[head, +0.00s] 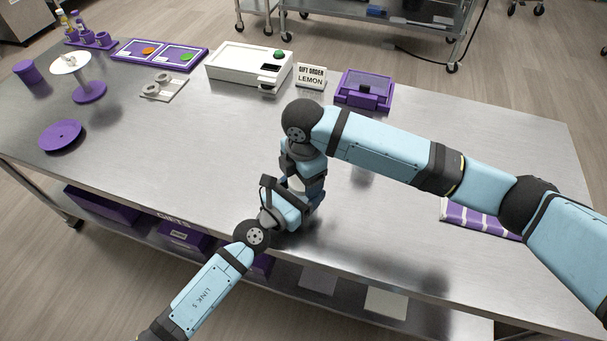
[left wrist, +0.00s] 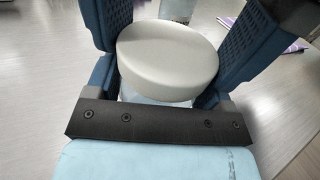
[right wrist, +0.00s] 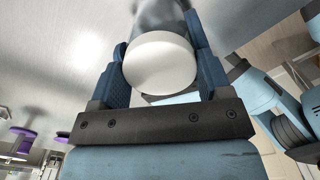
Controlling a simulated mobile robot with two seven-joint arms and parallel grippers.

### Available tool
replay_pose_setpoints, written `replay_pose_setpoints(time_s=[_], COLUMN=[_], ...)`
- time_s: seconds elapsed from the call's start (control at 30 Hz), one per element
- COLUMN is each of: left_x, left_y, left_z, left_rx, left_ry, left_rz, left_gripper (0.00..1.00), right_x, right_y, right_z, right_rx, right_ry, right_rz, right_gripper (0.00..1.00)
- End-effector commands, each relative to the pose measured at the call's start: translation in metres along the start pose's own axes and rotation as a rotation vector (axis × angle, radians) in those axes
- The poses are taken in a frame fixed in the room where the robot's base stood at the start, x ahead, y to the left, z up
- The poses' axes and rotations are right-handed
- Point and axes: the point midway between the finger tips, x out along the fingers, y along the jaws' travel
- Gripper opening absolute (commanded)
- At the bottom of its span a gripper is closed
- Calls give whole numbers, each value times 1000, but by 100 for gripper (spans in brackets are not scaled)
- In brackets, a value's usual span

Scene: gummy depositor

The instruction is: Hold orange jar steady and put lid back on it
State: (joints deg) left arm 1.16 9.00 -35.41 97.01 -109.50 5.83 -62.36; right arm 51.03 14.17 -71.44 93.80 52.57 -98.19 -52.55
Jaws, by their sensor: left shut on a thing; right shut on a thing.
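The white round lid (left wrist: 168,58) sits between my left gripper's blue fingers in the left wrist view. A pale, see-through jar wall (left wrist: 150,98) shows just under it. In the right wrist view the lid (right wrist: 160,64) lies between the fingers of my right gripper (right wrist: 160,55). In the head view my left gripper (head: 292,205) and right gripper (head: 307,178) meet near the table's front edge, with the right one above, and both are shut. A small white part (head: 297,184) shows between them. Most of the jar is hidden, and I cannot tell whether the lid is fully seated.
The steel table (head: 190,170) is clear around the grippers. At the back stand a white machine (head: 235,67), a lemon order sign (head: 311,76) and a purple box (head: 364,90). A purple plate (head: 60,134) lies at left. A purple-striped item (head: 470,219) lies right.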

Motion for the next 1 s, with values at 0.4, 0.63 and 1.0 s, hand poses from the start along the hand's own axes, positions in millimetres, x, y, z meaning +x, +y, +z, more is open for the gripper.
replay_pose_setpoints(time_s=[0.4, 0.63, 1.0], left_x=[0, 0, 0], left_y=[0, 0, 0], left_z=[0, 0, 0], left_rx=[0, 0, 0], left_ry=[0, 0, 0], left_rz=[0, 0, 0], left_gripper=[9, 9, 9], right_x=[0, -6, -45], right_y=[0, 0, 0], right_z=[0, 0, 0], right_rx=[-3, -3, -4], right_ry=[0, 1, 0], right_rz=[0, 1, 0], right_gripper=[97, 97, 97])
